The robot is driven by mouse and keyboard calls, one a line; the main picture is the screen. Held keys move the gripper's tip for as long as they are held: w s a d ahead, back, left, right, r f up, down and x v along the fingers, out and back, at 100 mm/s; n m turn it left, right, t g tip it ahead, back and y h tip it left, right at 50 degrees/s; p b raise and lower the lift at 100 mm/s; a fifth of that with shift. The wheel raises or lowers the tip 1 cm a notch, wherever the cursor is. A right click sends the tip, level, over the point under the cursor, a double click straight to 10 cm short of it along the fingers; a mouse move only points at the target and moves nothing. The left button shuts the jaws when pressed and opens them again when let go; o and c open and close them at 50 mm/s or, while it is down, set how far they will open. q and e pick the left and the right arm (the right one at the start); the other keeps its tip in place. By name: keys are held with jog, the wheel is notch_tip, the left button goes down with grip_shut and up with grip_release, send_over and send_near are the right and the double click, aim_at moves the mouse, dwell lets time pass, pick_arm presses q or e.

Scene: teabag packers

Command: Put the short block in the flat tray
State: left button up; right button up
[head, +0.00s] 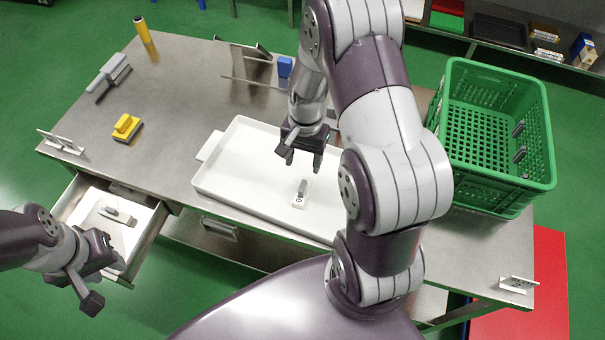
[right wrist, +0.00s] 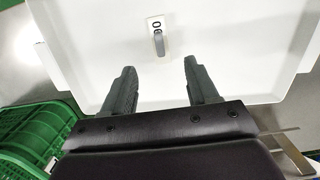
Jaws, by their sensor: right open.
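The flat white tray (head: 240,135) lies on the metal table. In it lies a small white piece with a dark mark and a grey raised part (head: 301,193); it also shows in the right wrist view (right wrist: 157,38). A similar grey-and-white piece (head: 117,216) lies in the open drawer (head: 78,213). I cannot tell for sure which is the short block. My right gripper (head: 303,165) is open and empty above the tray, and in the right wrist view (right wrist: 159,75) the piece is beyond its fingertips, apart from them. My left gripper (head: 100,283) looks open and empty near the drawer's front.
A green crate (head: 455,110) stands on the right of the table. A yellow-and-black block (head: 126,128), a grey-handled tool (head: 109,73), a yellow cylinder (head: 144,31) and a blue block (head: 285,67) stand on the table's left and back. My right arm hides part of the tray's right side.

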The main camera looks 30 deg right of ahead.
jog(key=s+a+r+n+t+h, duration=0.1)
jog(key=s+a+r+n+t, duration=0.1)
jog(key=s+a+r+n, duration=0.4)
notch_tip(320, 180, up, 3)
jog(key=a+n, duration=0.1)
jog(key=n, duration=0.3)
jog(key=shift+s+a, duration=0.2)
jog(key=shift+a, duration=0.05)
